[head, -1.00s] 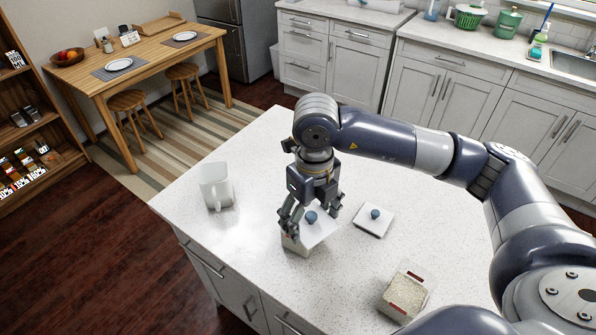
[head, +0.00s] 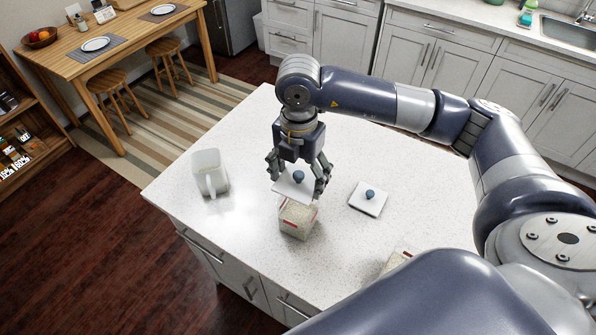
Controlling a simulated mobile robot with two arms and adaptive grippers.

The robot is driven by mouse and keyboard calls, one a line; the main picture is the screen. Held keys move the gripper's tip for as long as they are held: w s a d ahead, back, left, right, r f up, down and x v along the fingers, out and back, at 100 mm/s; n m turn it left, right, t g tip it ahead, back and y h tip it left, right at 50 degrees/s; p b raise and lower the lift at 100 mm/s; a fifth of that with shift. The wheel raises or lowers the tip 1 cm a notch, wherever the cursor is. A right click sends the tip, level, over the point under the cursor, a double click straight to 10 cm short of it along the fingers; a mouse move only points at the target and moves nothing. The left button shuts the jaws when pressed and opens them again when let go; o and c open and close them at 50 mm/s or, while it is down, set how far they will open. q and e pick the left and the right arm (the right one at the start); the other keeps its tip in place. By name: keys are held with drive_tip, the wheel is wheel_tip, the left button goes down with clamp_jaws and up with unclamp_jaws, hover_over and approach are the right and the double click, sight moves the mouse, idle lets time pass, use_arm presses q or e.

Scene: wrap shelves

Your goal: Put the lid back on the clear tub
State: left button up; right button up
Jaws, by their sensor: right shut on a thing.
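My right gripper (head: 298,176) is shut on a white square lid (head: 292,190) with a blue knob. It holds the lid slightly tilted, raised above a clear tub (head: 297,222). The tub stands upright on the counter with pale grainy contents and a red mark; the lid covers part of its opening in the picture. A second white lid (head: 368,204) with a blue knob lies flat on the counter to the right. A second tub (head: 396,262) at the front right is mostly hidden by my arm. My left gripper is not in view.
A white mug-like pitcher (head: 209,172) stands on the counter (head: 246,225) at the left. The counter is clear between the pitcher and the tub. A wooden table (head: 115,55) with plates and stools stands beyond, over a striped rug.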

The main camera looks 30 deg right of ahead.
drive_tip(key=shift+f+b, duration=1.6)
drive_tip(key=shift+f, duration=0.9)
drive_tip(key=shift+r+b, duration=0.1)
drive_tip(key=shift+b, duration=0.5)
drive_tip(key=shift+f+b, duration=0.55)
drive_tip(key=shift+b, duration=0.25)
idle(0.9)
drive_tip(key=o, duration=1)
drive_tip(key=shift+o, duration=0.3)
drive_tip(key=shift+r, duration=0.1)
drive_tip(key=shift+r+p, duration=2.15)
drive_tip(key=shift+r, duration=1.35)
